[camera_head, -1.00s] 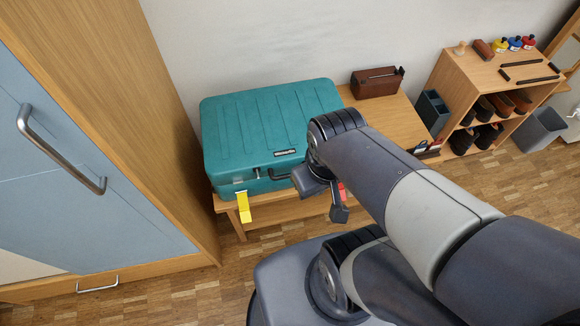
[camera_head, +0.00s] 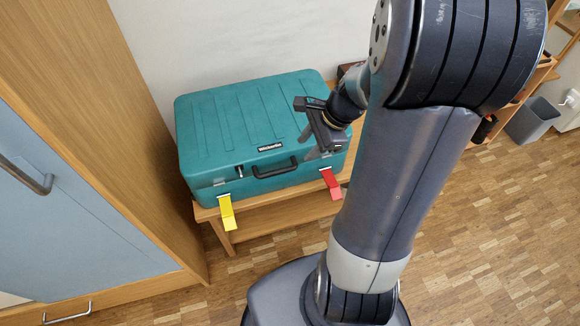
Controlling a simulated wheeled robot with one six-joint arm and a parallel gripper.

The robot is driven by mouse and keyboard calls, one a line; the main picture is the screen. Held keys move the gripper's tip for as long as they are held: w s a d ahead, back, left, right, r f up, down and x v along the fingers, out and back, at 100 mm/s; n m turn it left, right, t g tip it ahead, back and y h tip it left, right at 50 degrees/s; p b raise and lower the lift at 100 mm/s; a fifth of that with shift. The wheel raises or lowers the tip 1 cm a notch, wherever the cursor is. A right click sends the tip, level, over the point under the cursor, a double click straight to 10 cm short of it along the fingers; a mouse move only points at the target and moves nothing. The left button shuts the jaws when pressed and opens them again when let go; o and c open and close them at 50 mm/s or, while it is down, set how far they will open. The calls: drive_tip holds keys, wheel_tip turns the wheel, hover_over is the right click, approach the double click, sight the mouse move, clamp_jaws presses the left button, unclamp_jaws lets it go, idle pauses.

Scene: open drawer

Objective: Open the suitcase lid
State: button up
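The teal suitcase (camera_head: 245,120) lies flat on a low wooden bench, its lid down. Its front shows a dark handle (camera_head: 275,168), a yellow latch tab (camera_head: 227,212) at the left and a red latch tab (camera_head: 331,183) at the right. Both tabs hang down below the lid seam. My gripper (camera_head: 310,147) is at the right front part of the suitcase, above the red tab and close to the lid's front edge.
A wooden cabinet (camera_head: 110,130) with blue doors stands close at the left. The bench (camera_head: 270,222) carries the suitcase. A grey bin (camera_head: 532,120) stands at the right beside a shelf mostly hidden by my arm.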

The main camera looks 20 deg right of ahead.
sight(288, 169)
drive_tip(key=b+x, duration=0.3)
drive_tip(key=x, duration=0.7)
drive_tip(key=shift+a+f, duration=0.1)
drive_tip(key=shift+f, duration=0.05)
drive_tip(key=shift+c, duration=0.2)
clamp_jaws()
